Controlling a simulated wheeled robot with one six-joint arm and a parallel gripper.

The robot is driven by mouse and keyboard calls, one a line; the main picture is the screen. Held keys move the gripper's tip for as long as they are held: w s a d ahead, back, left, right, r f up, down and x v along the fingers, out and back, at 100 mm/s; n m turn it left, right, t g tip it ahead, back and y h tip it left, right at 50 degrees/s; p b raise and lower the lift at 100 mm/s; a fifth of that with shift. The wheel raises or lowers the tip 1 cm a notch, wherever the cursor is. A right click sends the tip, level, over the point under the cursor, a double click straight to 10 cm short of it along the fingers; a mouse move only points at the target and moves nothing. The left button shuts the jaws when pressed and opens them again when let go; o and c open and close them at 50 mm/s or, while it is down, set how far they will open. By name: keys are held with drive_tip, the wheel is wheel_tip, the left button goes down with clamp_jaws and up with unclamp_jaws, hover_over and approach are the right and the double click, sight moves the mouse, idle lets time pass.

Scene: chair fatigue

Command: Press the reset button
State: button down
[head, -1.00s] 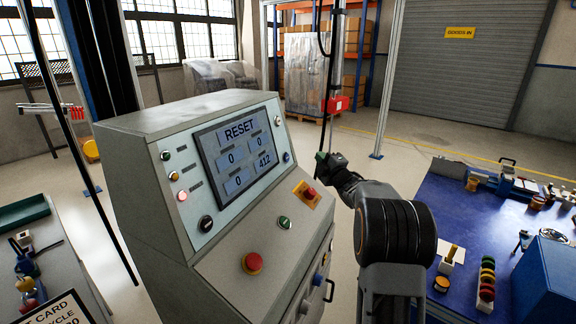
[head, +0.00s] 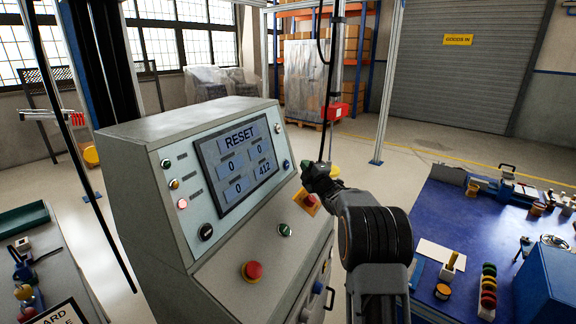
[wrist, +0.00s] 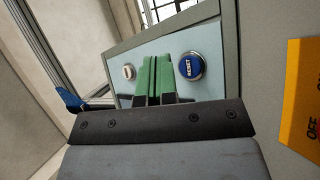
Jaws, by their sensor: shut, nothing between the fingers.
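The reset button is a round blue cap in a silver ring, lettered RESET, on the pale blue panel. In the wrist view the reset button (wrist: 190,66) is just right of the green fingertips. In the head view the blue button (head: 285,164) is small, at the screen's lower right. My gripper (head: 305,165) is close to the panel's right side, right of that button. In the wrist view my gripper (wrist: 154,78) has its green fingers shut together and empty, pointing at the panel left of the button. Contact with the panel cannot be seen.
The console's screen (head: 238,160) reads RESET with number boxes. A white button (wrist: 128,71) is left of the fingers. A red button on a yellow plate (head: 308,203) sits just below my gripper. A red mushroom button (head: 252,271) and blue workbench (head: 460,215) are nearby.

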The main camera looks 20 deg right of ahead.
sight(287, 165)
drive_tip(key=shift+w+a+f+b, duration=0.2)
drive_tip(key=shift+w+a+b, duration=0.2)
drive_tip(key=shift+w+a, duration=0.15)
drive_tip(key=shift+w+a+f+b, duration=0.15)
drive_tip(key=shift+w+a+b, duration=0.2)
drive_tip(key=shift+w+a, duration=0.2)
drive_tip(key=shift+a+f, duration=0.1)
idle(1.5)
drive_tip(key=shift+w+a+b, duration=0.2)
drive_tip(key=shift+b, duration=0.35)
drive_tip(key=shift+w+a+f+b, duration=0.1)
drive_tip(key=shift+w+a+b, duration=0.15)
drive_tip(key=shift+b, duration=0.05)
idle(0.4)
idle(0.5)
drive_tip(key=shift+s+d+r, duration=0.2)
drive_tip(key=shift+s+d, duration=0.35)
